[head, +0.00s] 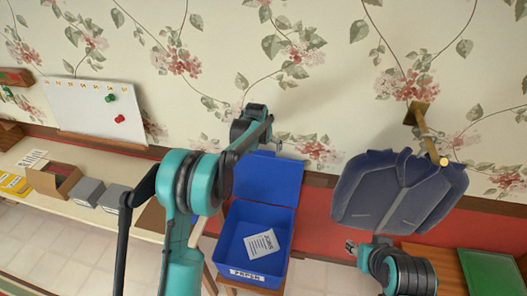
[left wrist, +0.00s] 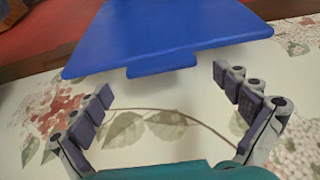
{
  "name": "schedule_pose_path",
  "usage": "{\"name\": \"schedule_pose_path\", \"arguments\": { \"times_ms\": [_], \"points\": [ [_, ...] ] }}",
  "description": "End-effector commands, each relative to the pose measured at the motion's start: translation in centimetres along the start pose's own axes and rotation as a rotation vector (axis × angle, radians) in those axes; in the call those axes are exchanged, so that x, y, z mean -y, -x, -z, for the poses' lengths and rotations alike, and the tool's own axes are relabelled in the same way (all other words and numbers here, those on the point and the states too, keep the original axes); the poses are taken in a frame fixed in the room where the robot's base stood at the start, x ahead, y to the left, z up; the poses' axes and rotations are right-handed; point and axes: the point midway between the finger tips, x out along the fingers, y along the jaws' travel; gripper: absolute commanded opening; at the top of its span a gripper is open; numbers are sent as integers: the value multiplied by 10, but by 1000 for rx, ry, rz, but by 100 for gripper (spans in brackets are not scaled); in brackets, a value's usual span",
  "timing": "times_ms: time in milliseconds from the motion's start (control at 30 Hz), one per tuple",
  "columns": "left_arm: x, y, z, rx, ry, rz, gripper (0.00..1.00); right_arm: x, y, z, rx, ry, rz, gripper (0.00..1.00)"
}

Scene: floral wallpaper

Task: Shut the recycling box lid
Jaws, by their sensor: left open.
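The blue recycling box (head: 283,268) stands open, with a white printed sheet (head: 262,245) inside and a paper label on its front. Its blue lid (head: 270,181) stands raised at the back, near the wall. My left gripper (head: 272,143) is above the lid's upper edge, partly hidden by its own wrist. In the left wrist view my left gripper (left wrist: 163,82) is open and empty, its fingers spread either side of the lid's tab (left wrist: 162,64); the lid (left wrist: 165,30) lies ahead. My right arm shows low at right; its gripper's jaws are unclear.
A pale table (head: 130,222) at left bears a cardboard box (head: 52,180) and grey boxes (head: 87,191). A whiteboard (head: 92,110) is on the floral wall.

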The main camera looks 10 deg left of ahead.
Motion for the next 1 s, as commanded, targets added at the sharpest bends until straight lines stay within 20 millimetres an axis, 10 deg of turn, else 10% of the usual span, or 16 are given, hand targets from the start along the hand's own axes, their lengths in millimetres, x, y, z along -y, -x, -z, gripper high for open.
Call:
{"name": "schedule_pose_path", "arguments": {
  "times_ms": [567, 833, 1000],
  "points": [
    [0, -40, 0, -1, 0, 0, 100, 0, -3, -2, 0, 0, 0, 40],
    [0, -39, 0, -1, 0, 0, 37, 0, -3, -2, 0, 0, 0, 40],
    [0, -39, -2, -5, 0, 0, 34, 0, -4, -3, 0, 0, 0, 40]
  ]
}}
